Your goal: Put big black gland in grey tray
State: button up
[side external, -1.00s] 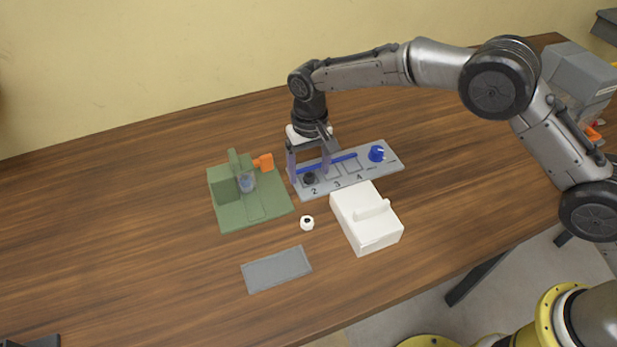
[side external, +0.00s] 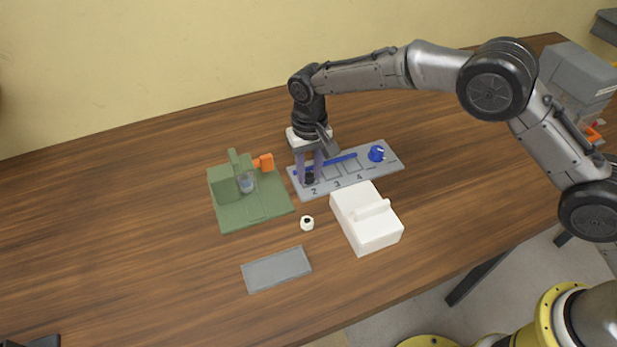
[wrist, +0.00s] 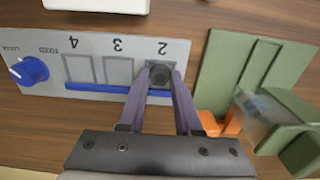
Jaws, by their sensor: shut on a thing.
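The big black gland (side external: 310,179) stands at the slot marked 2 on the grey numbered panel (side external: 384,164). It also shows in the wrist view (wrist: 160,76), between the fingertips. My gripper (side external: 310,182) points down at the panel and is shut on the gland, with a finger on either side of it. In the wrist view the fingertips (wrist: 160,73) close around the gland. The grey tray (side external: 277,270) lies flat and empty on the table at the front. Whether the gland touches the panel I cannot tell.
A green fixture (side external: 250,205) with an orange lever (side external: 263,162) stands left of the panel. A white box with a handle (side external: 366,230) sits in front of the panel. A small white ring-shaped part (side external: 307,223) lies between fixture and box. The table left of the tray is clear.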

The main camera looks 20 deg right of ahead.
jog(key=shift+r, duration=0.15)
jog(key=shift+r, duration=2.4)
jog(key=shift+f+m, duration=0.2)
jog(key=shift+m, duration=0.6)
jog(key=s+a, duration=0.1)
jog(key=s, duration=0.1)
jog(key=s+a, duration=0.2)
jog(key=s+a+f, duration=0.1)
jog(key=s, duration=0.2)
jog(key=shift+a, duration=0.3)
jog(key=r+n, duration=0.1)
jog(key=n, duration=0.1)
send_over(291, 264)
jog(key=shift+d+r, duration=0.1)
jog(key=shift+r, duration=0.1)
jog(key=shift+f, duration=2.65)
jog(key=shift+f, duration=0.1)
